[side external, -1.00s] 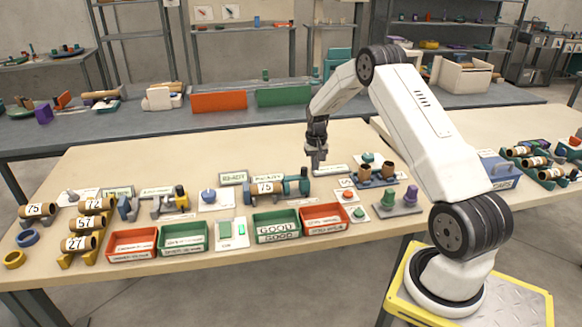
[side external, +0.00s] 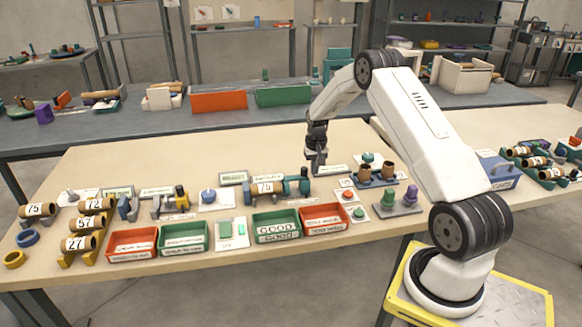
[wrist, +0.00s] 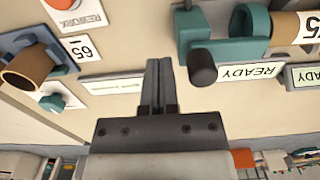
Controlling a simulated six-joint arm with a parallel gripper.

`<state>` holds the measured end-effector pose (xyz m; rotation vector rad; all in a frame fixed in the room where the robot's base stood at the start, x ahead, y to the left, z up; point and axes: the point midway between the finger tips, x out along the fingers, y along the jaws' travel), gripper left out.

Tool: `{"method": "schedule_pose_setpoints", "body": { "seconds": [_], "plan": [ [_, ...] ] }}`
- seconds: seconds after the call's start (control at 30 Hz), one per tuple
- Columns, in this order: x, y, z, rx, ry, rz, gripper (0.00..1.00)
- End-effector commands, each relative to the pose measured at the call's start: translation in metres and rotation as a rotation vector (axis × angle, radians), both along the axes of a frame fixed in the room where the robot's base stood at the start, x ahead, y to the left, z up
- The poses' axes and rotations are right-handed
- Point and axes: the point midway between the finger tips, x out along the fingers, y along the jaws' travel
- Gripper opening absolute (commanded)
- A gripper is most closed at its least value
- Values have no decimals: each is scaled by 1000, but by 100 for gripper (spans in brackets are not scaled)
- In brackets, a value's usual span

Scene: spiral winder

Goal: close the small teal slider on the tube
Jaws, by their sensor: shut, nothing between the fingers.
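At the tube's right end in the side view stands a teal slider piece (side external: 304,182). In the wrist view the teal slider (wrist: 232,52) carries a dark rounded knob (wrist: 202,68) and sits by a teal ring. My gripper (side external: 317,172) is shut and empty, just beside the slider's outer end. In the wrist view the fingertips (wrist: 159,64) are apart from the knob, to its left.
Green (side external: 276,236) and red (side external: 325,226) trays lie in front. A flat white label strip (wrist: 112,85) lies near my fingers.

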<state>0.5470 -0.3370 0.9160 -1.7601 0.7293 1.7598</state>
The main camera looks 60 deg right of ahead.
Motion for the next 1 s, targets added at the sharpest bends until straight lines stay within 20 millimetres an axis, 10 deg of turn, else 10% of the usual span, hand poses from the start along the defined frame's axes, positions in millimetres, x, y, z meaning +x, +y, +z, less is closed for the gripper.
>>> {"method": "schedule_pose_setpoints", "body": {
  "seconds": [1.0],
  "plan": [
    [10, 10, 0, 1, 1, 0, 0]
  ]
}}
